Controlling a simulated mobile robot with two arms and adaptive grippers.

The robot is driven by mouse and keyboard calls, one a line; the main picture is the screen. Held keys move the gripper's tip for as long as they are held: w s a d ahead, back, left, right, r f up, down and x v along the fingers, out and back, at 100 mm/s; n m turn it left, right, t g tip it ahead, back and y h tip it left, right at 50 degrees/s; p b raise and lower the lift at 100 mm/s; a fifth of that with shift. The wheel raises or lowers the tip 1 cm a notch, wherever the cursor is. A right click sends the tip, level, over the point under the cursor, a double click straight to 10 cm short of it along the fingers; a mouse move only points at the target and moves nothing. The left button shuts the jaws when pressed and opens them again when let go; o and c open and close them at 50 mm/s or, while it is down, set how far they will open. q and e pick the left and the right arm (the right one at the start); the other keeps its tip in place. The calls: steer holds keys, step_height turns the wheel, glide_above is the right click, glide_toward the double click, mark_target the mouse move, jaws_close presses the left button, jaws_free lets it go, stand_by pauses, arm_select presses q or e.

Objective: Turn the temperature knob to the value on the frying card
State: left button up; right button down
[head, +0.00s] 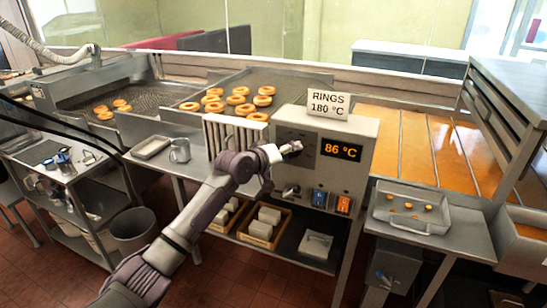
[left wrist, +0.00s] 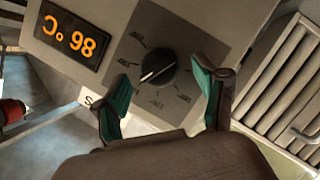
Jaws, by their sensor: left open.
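The frying card (head: 328,104) stands on top of the fryer control box and reads RINGS 180 °C. The display (head: 341,148) on the box front shows 86 °C in orange; in the left wrist view the display (left wrist: 74,36) appears upside down. The round black temperature knob (left wrist: 158,69), with a pale pointer line, sits on a dark dial plate with marks around it. My left gripper (head: 290,149) is in front of the dial and mostly hides the knob in the head view. In the left wrist view the left gripper (left wrist: 161,92) is open, its green-padded fingers on either side of the knob.
Below the display are a blue switch (head: 318,197) and an orange switch (head: 343,203). A white slatted rack (head: 226,133) stands left of the box.

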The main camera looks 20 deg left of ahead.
arm_select(q)
steer(key=v, duration=1)
steer(key=shift+s, duration=0.2)
arm_select(e)
steer(key=shift+a, duration=0.1)
arm_select(q)
steer(key=shift+o, duration=0.3)
steer(key=shift+f, duration=0.1)
